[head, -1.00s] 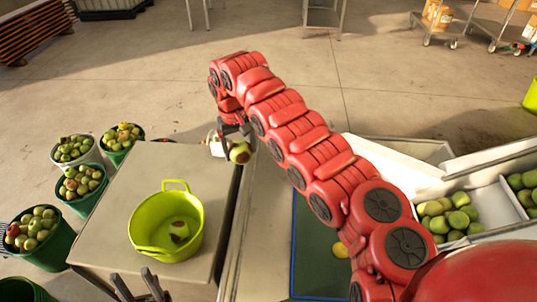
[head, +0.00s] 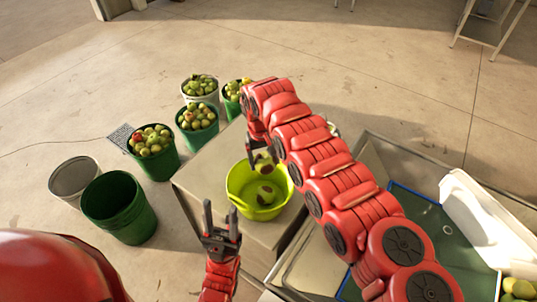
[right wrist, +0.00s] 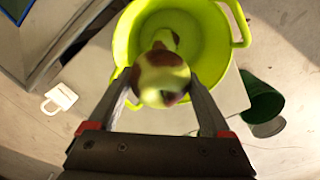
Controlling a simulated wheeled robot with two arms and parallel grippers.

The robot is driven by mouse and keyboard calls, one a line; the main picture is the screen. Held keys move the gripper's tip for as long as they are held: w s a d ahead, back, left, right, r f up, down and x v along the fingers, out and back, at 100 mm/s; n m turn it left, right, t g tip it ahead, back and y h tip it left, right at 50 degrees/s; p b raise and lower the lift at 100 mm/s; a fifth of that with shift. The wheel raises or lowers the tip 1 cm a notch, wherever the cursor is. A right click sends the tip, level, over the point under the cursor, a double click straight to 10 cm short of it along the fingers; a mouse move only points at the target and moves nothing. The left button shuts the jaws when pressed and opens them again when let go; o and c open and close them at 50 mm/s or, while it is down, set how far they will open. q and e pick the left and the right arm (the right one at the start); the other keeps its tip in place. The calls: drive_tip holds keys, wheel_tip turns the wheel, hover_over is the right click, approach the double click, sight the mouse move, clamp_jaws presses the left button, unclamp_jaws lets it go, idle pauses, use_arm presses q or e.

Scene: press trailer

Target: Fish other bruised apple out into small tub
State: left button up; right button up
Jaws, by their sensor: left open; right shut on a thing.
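The small yellow-green tub (head: 240,203) stands on the pale table. A bruised apple (head: 265,193) with a brown patch lies inside it. My right gripper (head: 259,163) is over the tub, shut on another bruised apple (head: 263,165). In the right wrist view the held apple (right wrist: 163,82) is green with brown patches and sits between the fingers, with the tub (right wrist: 215,45) behind it. Part of the apple in the tub (right wrist: 165,38) shows just past the held one. My left gripper (head: 221,210) is open and empty, in front of the tub and to its left.
Several green buckets of apples (head: 157,160) stand on the floor beyond the table. An empty green bucket (head: 119,205) and an empty grey one (head: 74,178) are at left. A blue-edged basin (head: 425,225) and white chute (head: 487,220) are at right.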

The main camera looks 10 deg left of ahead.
sight(265, 168)
drive_tip(key=shift+f+b, duration=0.65)
drive_tip(key=shift+f, duration=1.25)
drive_tip(key=o, duration=1.3)
drive_tip(key=r+b, duration=0.1)
drive_tip(key=r, duration=0.3)
drive_tip(key=r+b, duration=0.1)
drive_tip(key=r, duration=0.2)
drive_tip(key=r+b, duration=0.2)
drive_tip(key=r, duration=0.2)
drive_tip(key=shift+s+a+r, duration=0.15)
drive_tip(key=shift+a+r, duration=0.2)
drive_tip(key=shift+s+r+p, duration=0.1)
drive_tip(key=shift+r+p, duration=0.85)
drive_tip(key=shift+r, duration=1.95)
drive_tip(key=shift+a, duration=0.1)
